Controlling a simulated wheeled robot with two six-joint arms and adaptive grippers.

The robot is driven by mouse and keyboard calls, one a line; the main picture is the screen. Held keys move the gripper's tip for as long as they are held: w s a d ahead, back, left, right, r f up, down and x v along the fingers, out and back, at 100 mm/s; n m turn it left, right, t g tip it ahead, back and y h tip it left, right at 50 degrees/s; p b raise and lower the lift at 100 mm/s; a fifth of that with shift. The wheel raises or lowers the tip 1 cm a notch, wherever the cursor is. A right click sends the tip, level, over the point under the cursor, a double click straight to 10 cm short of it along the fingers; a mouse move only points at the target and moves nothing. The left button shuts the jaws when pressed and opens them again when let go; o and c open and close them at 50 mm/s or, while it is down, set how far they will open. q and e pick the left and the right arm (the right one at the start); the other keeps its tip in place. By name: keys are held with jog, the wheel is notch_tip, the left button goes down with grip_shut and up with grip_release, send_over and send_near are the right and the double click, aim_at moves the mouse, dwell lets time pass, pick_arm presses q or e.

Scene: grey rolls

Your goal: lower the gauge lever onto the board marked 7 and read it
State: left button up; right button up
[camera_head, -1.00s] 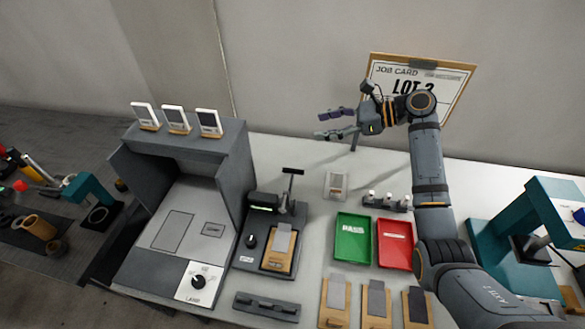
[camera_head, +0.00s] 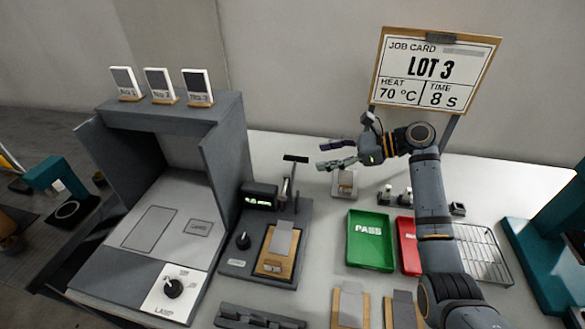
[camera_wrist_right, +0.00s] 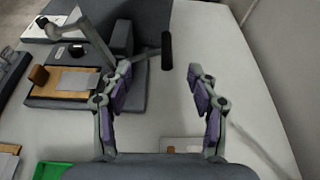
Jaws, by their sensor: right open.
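The gauge (camera_head: 222,262) stands left of the middle of the bench, with a lit display (camera_head: 258,197) whose text I cannot read. Its lever (camera_head: 296,158) is raised and ends in a black bar handle, which also shows in the right wrist view (camera_wrist_right: 167,50). A wooden board (camera_head: 268,268) with a grey piece on it lies on the gauge base; I cannot read a 7 on it. My right gripper (camera_head: 325,156) is open and empty, just right of the handle. In the wrist view, the handle appears beyond and between the open fingertips (camera_wrist_right: 160,72). My left gripper is out of view.
A green PASS tray (camera_head: 369,258) and a red tray (camera_head: 409,262) lie to the right. A grey lamp booth (camera_head: 170,118) stands left of the gauge. A job card (camera_head: 435,70) reads LOT 3, 70 °C, 8 s. More boards (camera_head: 350,308) lie in front.

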jog(key=x, duration=1)
jog(key=shift+a, duration=0.15)
jog(key=shift+c, duration=0.4)
jog(key=shift+s, duration=0.15)
grip_shut()
jog(key=shift+f, duration=0.1)
